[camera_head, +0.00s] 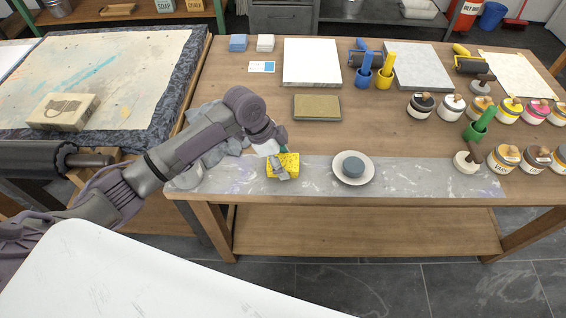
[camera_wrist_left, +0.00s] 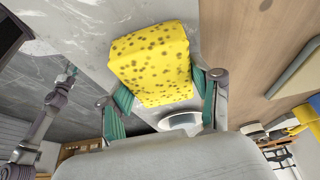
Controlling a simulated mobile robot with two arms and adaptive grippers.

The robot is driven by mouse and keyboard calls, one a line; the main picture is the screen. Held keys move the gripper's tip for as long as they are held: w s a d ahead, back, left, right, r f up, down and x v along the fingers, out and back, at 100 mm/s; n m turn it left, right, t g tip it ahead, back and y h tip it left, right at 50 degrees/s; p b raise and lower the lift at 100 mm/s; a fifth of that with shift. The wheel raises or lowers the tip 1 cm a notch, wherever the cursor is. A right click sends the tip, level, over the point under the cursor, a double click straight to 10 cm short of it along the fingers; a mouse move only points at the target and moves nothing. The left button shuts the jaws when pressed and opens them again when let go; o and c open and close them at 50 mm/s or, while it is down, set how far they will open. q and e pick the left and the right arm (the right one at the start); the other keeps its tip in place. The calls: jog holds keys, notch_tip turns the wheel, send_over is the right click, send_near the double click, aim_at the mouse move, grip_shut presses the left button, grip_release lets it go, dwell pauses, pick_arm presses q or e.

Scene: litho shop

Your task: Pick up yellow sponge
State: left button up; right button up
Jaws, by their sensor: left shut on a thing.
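The yellow sponge (camera_head: 288,160) with dark spots is at the front left of the wooden table, over the grey strip along its edge. My left gripper (camera_head: 281,168) is at the sponge, with a finger across its near side. In the left wrist view the sponge (camera_wrist_left: 152,62) sits between the two green-padded fingers of my left gripper (camera_wrist_left: 160,98), which are shut on it. I cannot tell whether the sponge is clear of the surface. My right gripper is not in view.
A white dish with a blue-grey round piece (camera_head: 353,167) stands just right of the sponge. Crumpled grey cloth (camera_head: 211,152) lies to the left. A tan block (camera_head: 317,107) lies behind. Jars of ink (camera_head: 508,157) stand at the right.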

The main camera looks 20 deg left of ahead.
aim_at(297, 161)
pick_arm(q)
jog(key=shift+w+r, duration=0.1)
jog(key=shift+r, duration=0.5)
jog(key=r, duration=0.2)
jog(key=d+r, duration=0.1)
jog(key=shift+w+d+r, duration=0.2)
jog(key=shift+r, duration=0.2)
jog(key=w+d+r, duration=0.3)
jog(key=d+r, duration=0.3)
jog(key=d, duration=0.3)
jog(key=shift+w+d+b, duration=0.25)
jog(key=shift+d+b, duration=0.05)
jog(key=shift+b, duration=0.15)
